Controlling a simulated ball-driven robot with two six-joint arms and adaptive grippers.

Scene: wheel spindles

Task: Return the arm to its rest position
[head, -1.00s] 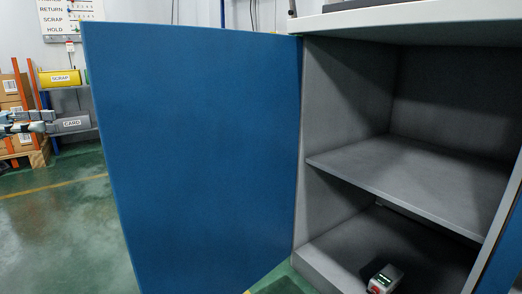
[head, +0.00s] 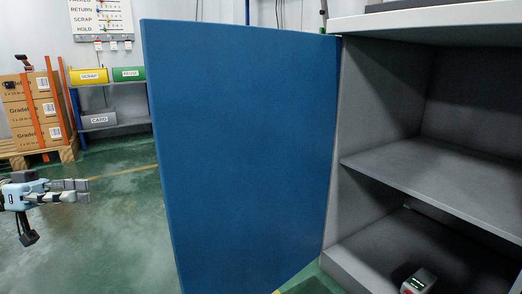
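My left gripper (head: 84,191) is in the head view at the left edge, over the green floor and clear of the cabinet. Its fingers point right, toward the blue door, and lie close to each other in this view. I cannot tell whether they are open or shut, and I see no object between them. Most of the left arm is outside the picture. My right gripper is not in view.
A blue cabinet door (head: 240,150) stands open in the middle. The grey cabinet (head: 345,200) has a shelf (head: 440,175) and a small device (head: 418,281) on its bottom. Boxes (head: 30,112) and labelled bins (head: 98,120) stand behind. Floor beside the gripper is clear.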

